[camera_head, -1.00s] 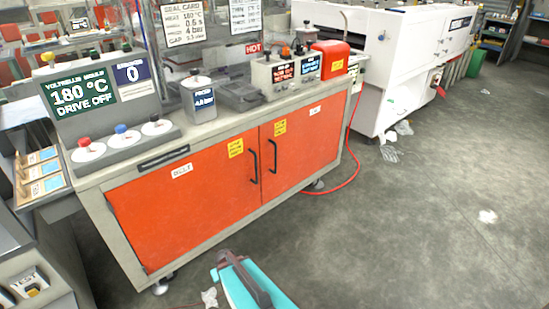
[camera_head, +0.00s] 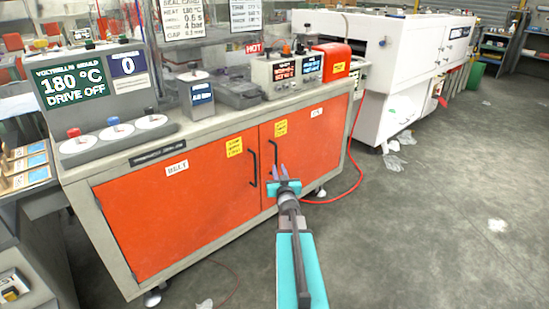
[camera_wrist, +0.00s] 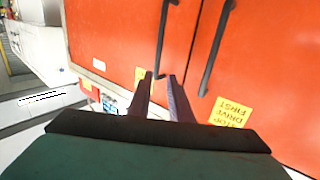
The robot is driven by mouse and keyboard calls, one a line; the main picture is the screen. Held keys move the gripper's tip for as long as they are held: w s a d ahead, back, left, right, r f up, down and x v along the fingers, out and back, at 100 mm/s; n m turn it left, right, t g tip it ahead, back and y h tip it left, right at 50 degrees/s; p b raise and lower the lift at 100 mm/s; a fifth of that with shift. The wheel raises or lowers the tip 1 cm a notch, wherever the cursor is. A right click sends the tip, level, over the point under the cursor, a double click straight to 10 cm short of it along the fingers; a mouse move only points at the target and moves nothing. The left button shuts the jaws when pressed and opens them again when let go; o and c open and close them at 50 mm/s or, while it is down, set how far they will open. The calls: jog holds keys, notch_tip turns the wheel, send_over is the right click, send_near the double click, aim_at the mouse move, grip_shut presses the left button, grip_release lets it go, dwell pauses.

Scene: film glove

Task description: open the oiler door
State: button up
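The orange cabinet has two doors side by side. The left door (camera_head: 180,205) has a white label that reads BELT. The right door (camera_head: 310,135) has a small white label too small to read. Each door has a black bar handle near the middle seam: the left handle (camera_head: 253,168) and the right handle (camera_head: 274,153). My gripper (camera_head: 280,170) is in front of the right door, by its handle. In the wrist view, which is upside down, its fingers (camera_wrist: 160,77) are apart. The right door's handle (camera_wrist: 167,30) lines up with the gap; contact cannot be told. Both doors look shut.
Yellow notices (camera_head: 234,147) are on the doors. A red hose (camera_head: 352,150) hangs past the cabinet's right end to the floor. A white machine (camera_head: 405,75) stands beyond it. The grey floor (camera_head: 430,230) in front is mostly clear.

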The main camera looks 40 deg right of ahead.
aim_at(276, 151)
jog(key=shift+s+d+r, duration=0.15)
jog(key=shift+d+r, duration=0.15)
jog(key=shift+r, duration=0.1)
jog(key=shift+d, duration=0.1)
jog(key=shift+b+x, duration=0.55)
jog(key=shift+x, duration=6.3)
jog(key=shift+r, duration=0.1)
jog(key=shift+c, duration=0.2)
grip_shut()
